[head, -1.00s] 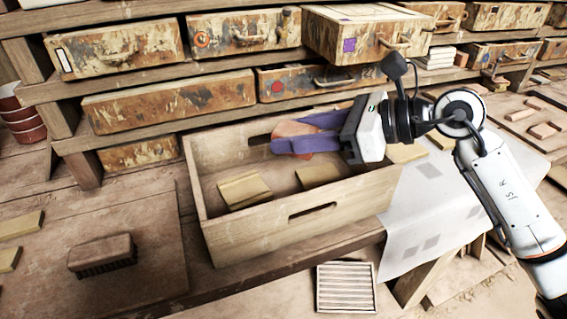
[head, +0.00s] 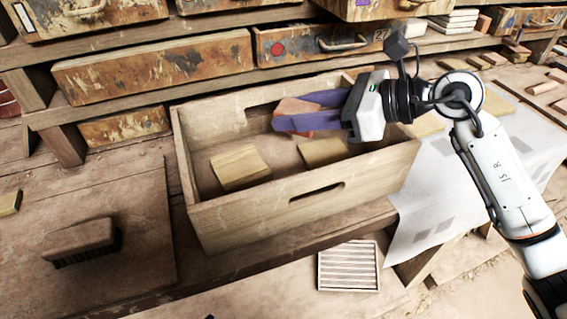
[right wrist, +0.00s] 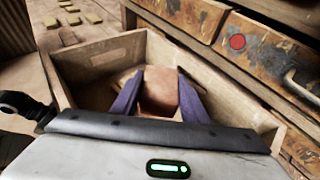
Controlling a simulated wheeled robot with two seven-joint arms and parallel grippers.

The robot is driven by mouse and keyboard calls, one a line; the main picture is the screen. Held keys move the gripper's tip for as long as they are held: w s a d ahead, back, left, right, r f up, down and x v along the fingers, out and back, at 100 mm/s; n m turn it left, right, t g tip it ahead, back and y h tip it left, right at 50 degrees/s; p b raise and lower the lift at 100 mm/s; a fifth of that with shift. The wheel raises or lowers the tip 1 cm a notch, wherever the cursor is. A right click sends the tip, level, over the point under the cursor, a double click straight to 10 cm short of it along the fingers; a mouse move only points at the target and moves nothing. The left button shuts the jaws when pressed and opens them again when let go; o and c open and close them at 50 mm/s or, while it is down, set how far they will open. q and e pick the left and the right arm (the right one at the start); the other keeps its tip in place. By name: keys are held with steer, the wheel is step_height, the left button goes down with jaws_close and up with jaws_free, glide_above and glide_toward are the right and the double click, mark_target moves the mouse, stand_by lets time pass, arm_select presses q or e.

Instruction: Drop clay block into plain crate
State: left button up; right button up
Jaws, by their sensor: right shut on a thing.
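A reddish-brown clay block (head: 299,112) is between the purple fingers of my right gripper (head: 300,114), which is shut on it. The block also shows in the right wrist view (right wrist: 160,92), with a finger on each side. The plain wooden crate (head: 225,213) stands on the bench, and it also shows in the right wrist view (right wrist: 100,58). My right gripper is over the crate, with the block above its inside. Two yellowish blocks, a left one (head: 240,168) and a right one (head: 322,151), lie in the crate. My left gripper is not in view.
Stained drawers (head: 155,73) fill the shelf behind the crate. A brush (head: 80,240) lies on a board at the left. A ribbed tile (head: 348,266) is in front of the crate. A pale sheet with grey squares (head: 432,205) lies to the right.

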steer(key=shift+f, duration=0.1)
steer(key=o, duration=1.3)
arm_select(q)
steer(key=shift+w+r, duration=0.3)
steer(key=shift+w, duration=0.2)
arm_select(e)
steer(key=shift+s+d, duration=0.1)
steer(key=shift+d, duration=0.4)
arm_select(q)
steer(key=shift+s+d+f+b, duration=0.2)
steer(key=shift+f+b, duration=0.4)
steer(key=shift+b, duration=0.05)
arm_select(e)
steer(key=v, duration=0.9)
steer(key=shift+r, duration=0.2)
steer(key=shift+s, duration=0.1)
